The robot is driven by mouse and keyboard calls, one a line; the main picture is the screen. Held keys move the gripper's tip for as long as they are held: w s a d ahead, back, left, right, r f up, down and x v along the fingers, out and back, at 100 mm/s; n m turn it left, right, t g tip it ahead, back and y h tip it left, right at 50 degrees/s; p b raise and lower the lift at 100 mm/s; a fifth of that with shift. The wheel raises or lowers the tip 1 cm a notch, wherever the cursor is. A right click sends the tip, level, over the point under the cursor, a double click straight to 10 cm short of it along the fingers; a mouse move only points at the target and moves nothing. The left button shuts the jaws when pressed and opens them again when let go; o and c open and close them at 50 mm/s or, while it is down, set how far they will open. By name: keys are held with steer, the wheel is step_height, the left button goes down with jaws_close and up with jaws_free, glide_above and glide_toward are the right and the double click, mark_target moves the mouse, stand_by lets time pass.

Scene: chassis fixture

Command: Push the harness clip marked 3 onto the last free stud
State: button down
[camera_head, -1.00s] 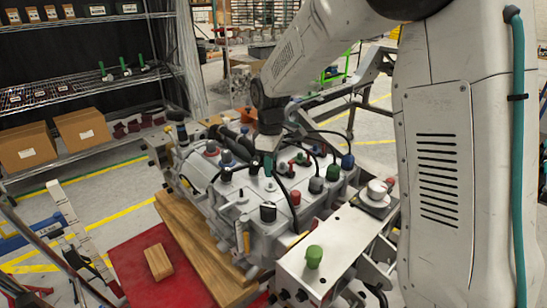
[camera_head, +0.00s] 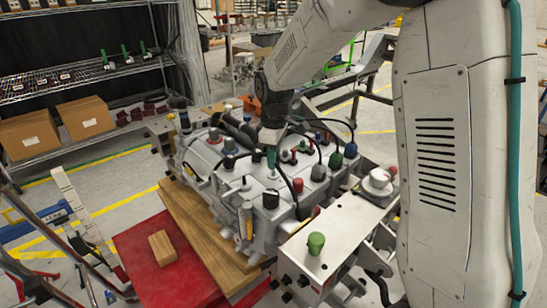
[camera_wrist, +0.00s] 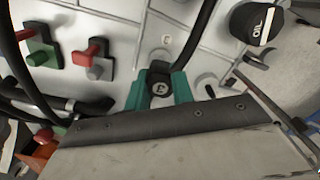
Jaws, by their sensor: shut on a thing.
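My gripper (camera_wrist: 160,80) has teal fingers closed on both sides of a black harness clip (camera_wrist: 159,90) in the wrist view. The clip has a round pale mark that looks like a turned 3. A black cable (camera_wrist: 192,36) runs up behind it. In the head view my gripper (camera_head: 271,158) is low over the grey chassis casting (camera_head: 205,165), and the clip is too small to make out. A pale round fitting (camera_wrist: 207,86) lies just right of the clip. Whatever is under the clip is hidden, so I cannot tell whether it touches a stud.
Red-and-green (camera_wrist: 38,46) and red-and-grey (camera_wrist: 92,58) fittings stand left of my gripper. A black OIL cap (camera_wrist: 257,22) is at upper right. In the head view a green knob (camera_head: 316,242) stands on a plate in front. A wooden block (camera_head: 161,247) lies on a red surface.

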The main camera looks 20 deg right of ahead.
steer(key=shift+f, duration=0.1)
steer(key=shift+f, duration=0.9)
steer(key=shift+f, duration=0.45)
steer(key=c, duration=1.1)
jaws_free()
steer(key=shift+r, duration=3)
